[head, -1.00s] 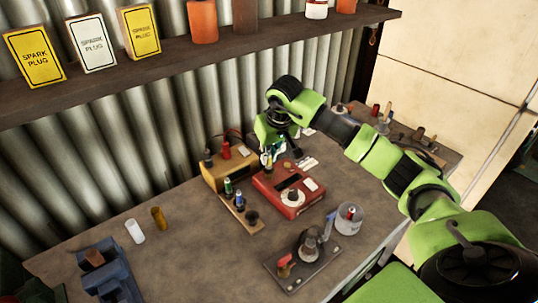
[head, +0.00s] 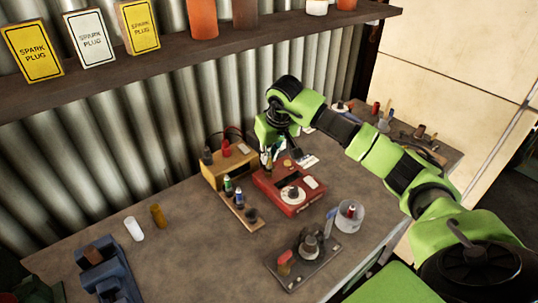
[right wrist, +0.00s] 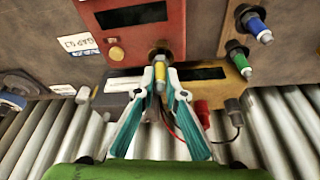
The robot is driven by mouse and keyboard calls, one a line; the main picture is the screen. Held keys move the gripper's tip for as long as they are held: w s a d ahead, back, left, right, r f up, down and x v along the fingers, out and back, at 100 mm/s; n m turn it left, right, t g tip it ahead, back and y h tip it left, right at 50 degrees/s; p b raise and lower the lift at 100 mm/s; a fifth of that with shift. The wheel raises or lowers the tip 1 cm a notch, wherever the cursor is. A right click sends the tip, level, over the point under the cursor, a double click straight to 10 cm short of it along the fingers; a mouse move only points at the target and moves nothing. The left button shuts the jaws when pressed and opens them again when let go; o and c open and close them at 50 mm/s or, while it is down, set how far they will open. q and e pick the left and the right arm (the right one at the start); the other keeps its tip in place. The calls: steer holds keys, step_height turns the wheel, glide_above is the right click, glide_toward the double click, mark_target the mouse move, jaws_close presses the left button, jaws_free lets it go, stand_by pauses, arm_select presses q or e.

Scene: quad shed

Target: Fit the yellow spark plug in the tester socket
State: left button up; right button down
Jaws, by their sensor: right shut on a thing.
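The yellow spark plug (right wrist: 160,76) stands between the fingertips of my right gripper (right wrist: 160,88), which is shut on it. A dark ring shows at the plug's far end, by the edge of the red tester box (right wrist: 170,22). I cannot tell whether the plug is in the socket or just above it; the fingers and plug hide the spot. In the head view my right gripper (head: 268,156) is low at the back left corner of the red tester (head: 290,205), which has a dial and a dark display. My left gripper is out of view.
A wooden rack (head: 232,208) with green and blue plugs stands left of the tester. An ochre box (head: 214,175) with red and dark terminals is close behind. A metal fixture (head: 300,262) and a clear cup (head: 349,222) are in front.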

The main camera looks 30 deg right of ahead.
steer(key=shift+f+b, duration=0.35)
steer(key=shift+f, duration=0.2)
stand_by(0.4)
steer(key=c, duration=2)
jaws_free()
steer(key=o, duration=0.4)
steer(key=shift+r, duration=0.15)
steer(key=shift+r+p, duration=2.15)
steer(key=shift+r, duration=1.2)
